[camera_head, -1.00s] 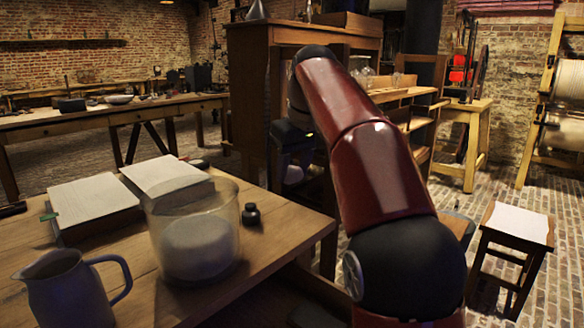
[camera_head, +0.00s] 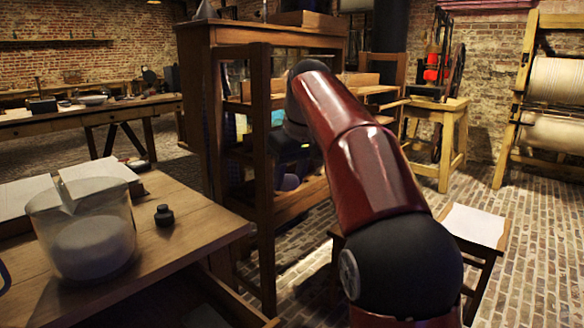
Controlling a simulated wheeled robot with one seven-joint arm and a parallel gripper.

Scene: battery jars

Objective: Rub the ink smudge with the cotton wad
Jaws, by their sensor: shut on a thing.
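My red and black arm reaches up and away, then bends down at a dark wrist beside the wooden shelf unit. The jaws at its end are hidden behind the arm and in shadow, so I cannot see what is between them. I cannot make out the cotton wad or the ink smudge in this view. A small dark ink bottle (camera_head: 163,216) stands on the near table (camera_head: 185,235). A clear glass jar (camera_head: 120,215) with a pale whitish filling stands to its left.
Open books or papers (camera_head: 105,170) lie behind the jar. The wooden shelf unit (camera_head: 262,200) stands close to my wrist. A stool with a white sheet (camera_head: 475,223) stands at the right. Brick floor (camera_head: 530,240) is clear at the far right.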

